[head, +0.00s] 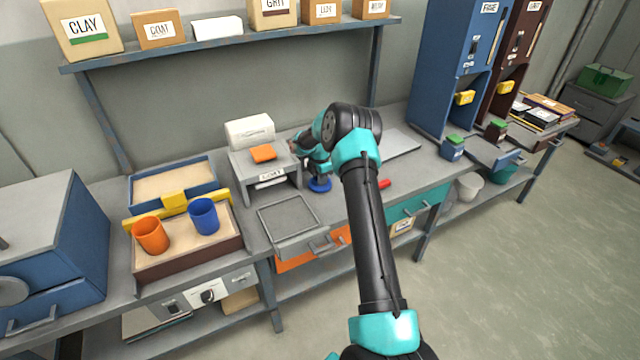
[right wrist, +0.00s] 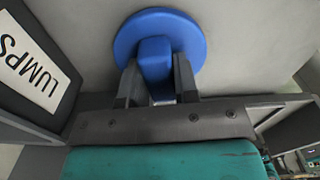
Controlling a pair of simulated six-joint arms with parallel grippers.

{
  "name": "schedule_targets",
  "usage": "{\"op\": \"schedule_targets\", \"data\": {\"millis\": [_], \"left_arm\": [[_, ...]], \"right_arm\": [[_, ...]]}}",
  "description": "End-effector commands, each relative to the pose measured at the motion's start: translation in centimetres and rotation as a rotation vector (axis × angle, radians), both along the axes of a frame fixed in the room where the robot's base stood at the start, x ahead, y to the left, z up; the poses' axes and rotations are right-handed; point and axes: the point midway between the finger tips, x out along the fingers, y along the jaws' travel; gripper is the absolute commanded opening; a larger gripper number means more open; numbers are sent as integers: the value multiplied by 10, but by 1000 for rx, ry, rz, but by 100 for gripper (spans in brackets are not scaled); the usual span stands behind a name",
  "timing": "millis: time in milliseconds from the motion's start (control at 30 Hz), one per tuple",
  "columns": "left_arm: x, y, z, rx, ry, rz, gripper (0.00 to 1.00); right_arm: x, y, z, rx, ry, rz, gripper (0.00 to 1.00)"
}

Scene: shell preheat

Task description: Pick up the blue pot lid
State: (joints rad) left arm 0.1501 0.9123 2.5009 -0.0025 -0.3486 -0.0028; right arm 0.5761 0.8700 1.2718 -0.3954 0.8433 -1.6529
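The blue pot lid (head: 319,185) is a round disc with a block-like knob. In the head view it shows just below my right gripper (head: 318,171), beside the grey stand, apparently at bench level. In the right wrist view the lid (right wrist: 183,28) is at the top middle. My right gripper's two fingers (right wrist: 158,80) stand on either side of the knob, with no clear gap on either side, and look shut on it. The fingertips are small and partly hidden in the head view. My left gripper is not in view.
A grey stand (head: 287,166) with an orange piece on top is left of the lid; its LUMPS label (right wrist: 28,62) fills the wrist view's left. A grey tray (head: 290,220) and a red object (head: 384,184) are near. Orange (head: 150,236) and blue cups (head: 204,217) stand further left.

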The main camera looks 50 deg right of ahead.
Motion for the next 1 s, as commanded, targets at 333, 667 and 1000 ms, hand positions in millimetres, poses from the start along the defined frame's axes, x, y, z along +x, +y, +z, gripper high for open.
{"op": "schedule_targets", "data": {"millis": [333,667,1000], "left_arm": [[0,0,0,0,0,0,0],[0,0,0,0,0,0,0],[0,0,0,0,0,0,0]], "right_arm": [[0,0,0,0,0,0,4],[0,0,9,0,-1,0,4],[-7,8,37,1,1,2,4]]}}
